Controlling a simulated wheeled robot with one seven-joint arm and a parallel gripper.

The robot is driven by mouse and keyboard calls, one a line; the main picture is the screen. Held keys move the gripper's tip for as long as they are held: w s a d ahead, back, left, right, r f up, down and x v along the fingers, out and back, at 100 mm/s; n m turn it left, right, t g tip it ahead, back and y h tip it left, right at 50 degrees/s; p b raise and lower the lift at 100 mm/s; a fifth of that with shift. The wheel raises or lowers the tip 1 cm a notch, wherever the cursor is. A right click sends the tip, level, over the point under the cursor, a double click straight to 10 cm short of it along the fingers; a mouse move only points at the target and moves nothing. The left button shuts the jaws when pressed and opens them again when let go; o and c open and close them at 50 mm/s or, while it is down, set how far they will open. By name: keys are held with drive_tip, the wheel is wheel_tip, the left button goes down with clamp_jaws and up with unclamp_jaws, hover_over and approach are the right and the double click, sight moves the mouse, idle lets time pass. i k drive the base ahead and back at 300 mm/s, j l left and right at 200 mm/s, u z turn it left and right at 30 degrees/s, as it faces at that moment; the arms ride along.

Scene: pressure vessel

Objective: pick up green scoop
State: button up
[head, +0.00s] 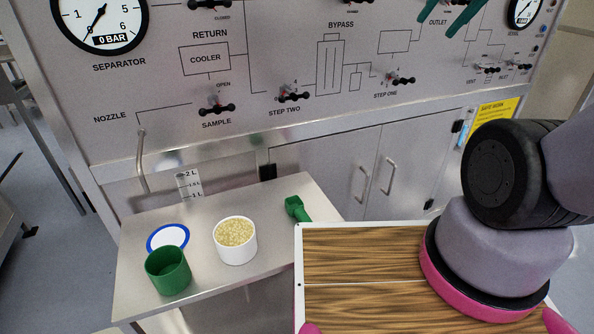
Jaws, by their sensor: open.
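A small green object that looks like the scoop (297,208) lies on the metal side table (262,200), near its right edge. It is close to the corner of my wooden top, which may hide its lower end. A larger dark green cup (168,271) stands upright at the table's front left. A white tub (236,245) filled with pale yellow grains stands between the cup and the scoop. My gripper is not in view; only links of my arm show at the right, well apart from the scoop.
A white disc with a blue rim (168,238) lies behind the green cup. A graduated clear container (188,184) stands at the back under a bent nozzle pipe (142,160). The vessel's control panel (250,130) with valves rises behind the table. Cabinet doors (350,165) are right of it.

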sight(295, 205)
drive_tip(key=j+u, duration=0.75)
